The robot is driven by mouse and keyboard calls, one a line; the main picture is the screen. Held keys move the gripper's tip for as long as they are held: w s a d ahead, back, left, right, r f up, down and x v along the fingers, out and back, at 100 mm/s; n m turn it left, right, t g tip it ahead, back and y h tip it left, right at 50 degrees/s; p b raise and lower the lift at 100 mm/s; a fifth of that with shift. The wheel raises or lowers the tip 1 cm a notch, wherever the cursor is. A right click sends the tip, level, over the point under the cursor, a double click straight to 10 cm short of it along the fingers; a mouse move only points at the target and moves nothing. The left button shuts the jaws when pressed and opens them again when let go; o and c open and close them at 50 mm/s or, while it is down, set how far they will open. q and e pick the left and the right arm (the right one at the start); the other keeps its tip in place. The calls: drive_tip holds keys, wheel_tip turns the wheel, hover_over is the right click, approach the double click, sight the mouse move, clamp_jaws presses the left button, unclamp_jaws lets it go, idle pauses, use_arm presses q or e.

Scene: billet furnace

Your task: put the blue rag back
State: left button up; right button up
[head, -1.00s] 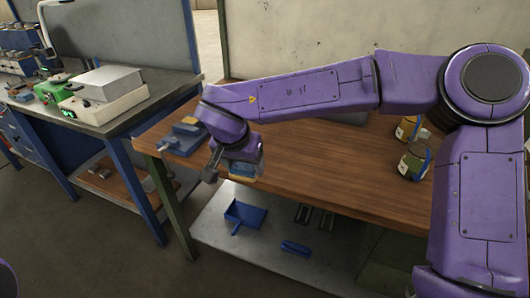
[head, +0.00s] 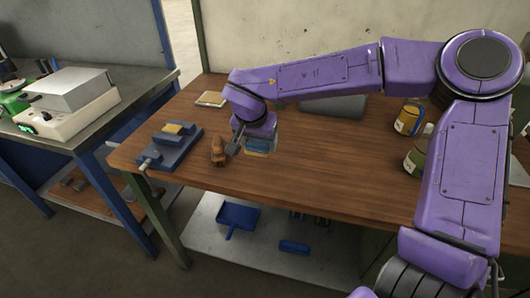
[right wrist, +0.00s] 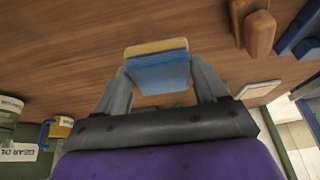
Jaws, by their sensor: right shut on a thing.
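The blue rag (right wrist: 157,72) looks like a small flat block, blue with a tan layer along one edge. My right gripper (right wrist: 158,80) is shut on it, one finger at each side. In the head view my right gripper (head: 250,142) holds the rag (head: 258,146) over the wooden workbench (head: 320,165), right of a brown wooden object. I cannot tell the exact gap between rag and bench top. My left gripper is out of view.
A grey-blue vise (head: 172,148) and the brown wooden object (head: 218,152) stand on the bench's left part. A pale pad (head: 211,99) lies behind. Jars (head: 408,118) stand at the right. A blue dustpan (head: 238,216) lies on the lower shelf. The bench middle is clear.

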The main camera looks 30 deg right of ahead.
sight(259, 143)
drive_tip(key=w+f, duration=0.1)
drive_tip(key=w+d+f, duration=0.1)
drive_tip(key=f, duration=0.1)
drive_tip(key=shift+d, duration=0.15)
drive_tip(key=f, duration=0.2)
drive_tip(key=s+f, duration=0.1)
drive_tip(key=shift+s+d, duration=0.1)
drive_tip(key=shift+d, duration=0.3)
drive_tip(key=shift+w+f, duration=0.3)
drive_tip(key=shift+w, duration=0.05)
drive_tip(key=o, duration=1)
drive_tip(key=shift+s, duration=0.15)
drive_tip(key=v, duration=1.2)
drive_tip(key=shift+r+p, duration=0.2)
drive_tip(key=shift+p, duration=0.2)
